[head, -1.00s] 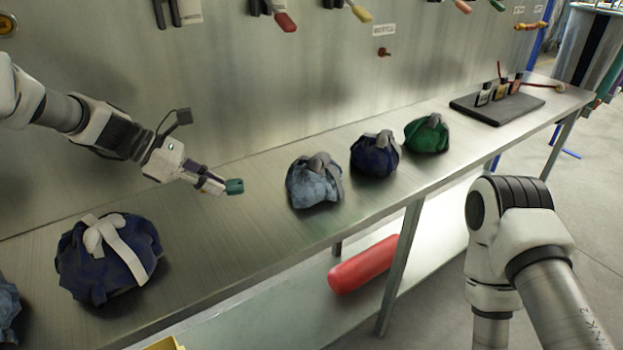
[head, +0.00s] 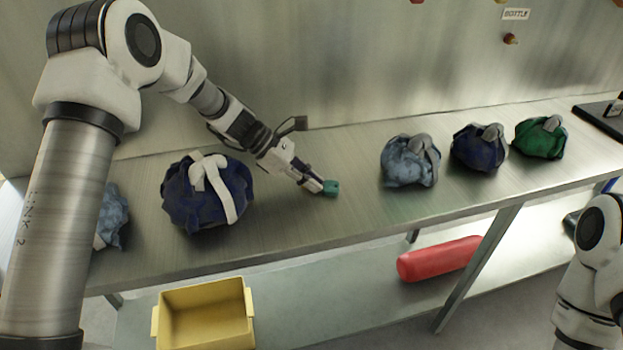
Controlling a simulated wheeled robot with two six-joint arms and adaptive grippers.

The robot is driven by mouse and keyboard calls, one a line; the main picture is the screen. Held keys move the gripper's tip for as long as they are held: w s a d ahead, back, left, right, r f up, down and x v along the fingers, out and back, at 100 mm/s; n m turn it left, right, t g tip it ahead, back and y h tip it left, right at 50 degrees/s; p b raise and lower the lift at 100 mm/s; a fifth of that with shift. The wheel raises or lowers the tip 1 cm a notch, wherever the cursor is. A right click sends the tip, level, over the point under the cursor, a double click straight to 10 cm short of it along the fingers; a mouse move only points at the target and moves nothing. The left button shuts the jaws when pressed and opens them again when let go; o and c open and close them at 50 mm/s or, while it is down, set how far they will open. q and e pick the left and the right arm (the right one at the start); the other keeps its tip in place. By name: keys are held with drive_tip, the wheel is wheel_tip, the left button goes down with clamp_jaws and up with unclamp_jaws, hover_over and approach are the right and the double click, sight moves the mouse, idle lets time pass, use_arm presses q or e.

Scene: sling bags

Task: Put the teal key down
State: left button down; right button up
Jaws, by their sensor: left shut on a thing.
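The teal key (head: 331,188) is a small teal piece at the tip of my left gripper (head: 318,184). My left gripper is shut on it and points down to the right, low over the bare bench top (head: 300,225). I cannot tell whether the key touches the bench. Most of the key is hidden by the fingers. My right arm shows at the lower right edge, but its gripper is out of view.
A navy bag with a pale strap (head: 207,190) sits left of my left gripper. A light blue bag (head: 409,162), a dark blue bag (head: 478,148) and a green bag (head: 540,138) stand to the right. A yellow bin (head: 205,310) and a red cylinder (head: 440,259) are below.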

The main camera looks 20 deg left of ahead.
use_arm(q)
drive_tip(key=shift+s+f, duration=0.25)
drive_tip(key=shift+f, duration=0.25)
drive_tip(key=c, duration=1.2)
unclamp_jaws()
drive_tip(key=shift+s, duration=0.1)
drive_tip(key=shift+d+f, duration=0.1)
drive_tip(key=shift+d, duration=0.05)
drive_tip(key=v, duration=1.3)
drive_tip(key=shift+w+d+r+p, duration=0.2)
drive_tip(key=shift+w+r+p, duration=0.1)
drive_tip(key=shift+w+r, duration=0.1)
